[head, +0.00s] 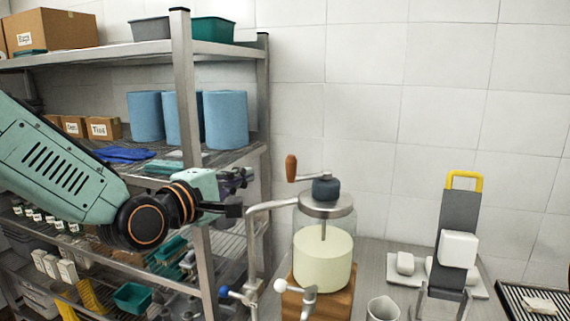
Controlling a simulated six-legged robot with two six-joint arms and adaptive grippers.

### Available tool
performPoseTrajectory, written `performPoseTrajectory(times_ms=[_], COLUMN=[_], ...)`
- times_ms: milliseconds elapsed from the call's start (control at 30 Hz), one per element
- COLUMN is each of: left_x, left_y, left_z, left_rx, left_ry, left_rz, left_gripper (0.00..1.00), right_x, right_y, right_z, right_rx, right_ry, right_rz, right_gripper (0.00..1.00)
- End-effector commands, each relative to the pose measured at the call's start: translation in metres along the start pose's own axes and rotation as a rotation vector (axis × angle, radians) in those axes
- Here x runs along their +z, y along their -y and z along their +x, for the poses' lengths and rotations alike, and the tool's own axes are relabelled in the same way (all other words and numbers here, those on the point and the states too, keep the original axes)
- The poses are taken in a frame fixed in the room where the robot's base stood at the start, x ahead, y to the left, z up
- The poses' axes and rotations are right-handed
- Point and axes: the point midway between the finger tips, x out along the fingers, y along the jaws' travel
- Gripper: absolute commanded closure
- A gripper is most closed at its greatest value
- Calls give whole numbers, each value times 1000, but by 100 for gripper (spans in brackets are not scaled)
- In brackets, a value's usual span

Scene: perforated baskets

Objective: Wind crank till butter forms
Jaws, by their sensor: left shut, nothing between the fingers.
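The churn is a clear jar (323,260) with a pale yellow, even-looking mass filling its lower part. I cannot tell whether that is cream or butter. A metal lid (326,206) with a dark round hub (326,188) tops it. The crank arm runs left from the hub, and its brown wooden handle (291,168) stands upright at the end. The churn stands upright on a wooden base (340,303). My left gripper (238,211) is shut and empty, left of the churn and lower than the handle, apart from it. My right gripper is out of view.
A curved metal tap (258,212) stands close in front of the jar's left side. A metal shelf rack (188,120) with boxes and blue rolls is at left. A white cup (383,308), a yellow-handled stand (462,210) with a white block and a slotted tray (520,301) are right.

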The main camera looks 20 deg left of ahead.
Motion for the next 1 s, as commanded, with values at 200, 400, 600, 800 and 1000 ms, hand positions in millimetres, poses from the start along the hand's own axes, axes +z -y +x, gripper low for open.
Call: performPoseTrajectory(times_ms=[200,400,600,800,1000], left_x=[1,2,3,17,34], left_y=[1,0,0,-1,0], left_z=[23,53,84,93,86], left_rx=[-2,-3,-1,-2,-1], left_ry=[2,4,5,8,6], left_rz=[8,10,9,6,7], left_gripper=[100,100,100,100,100], right_x=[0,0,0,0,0], right_y=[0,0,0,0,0], right_z=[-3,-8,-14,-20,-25], right_rx=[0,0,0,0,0], right_ry=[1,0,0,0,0], right_rz=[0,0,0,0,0], right_gripper=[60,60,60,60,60])
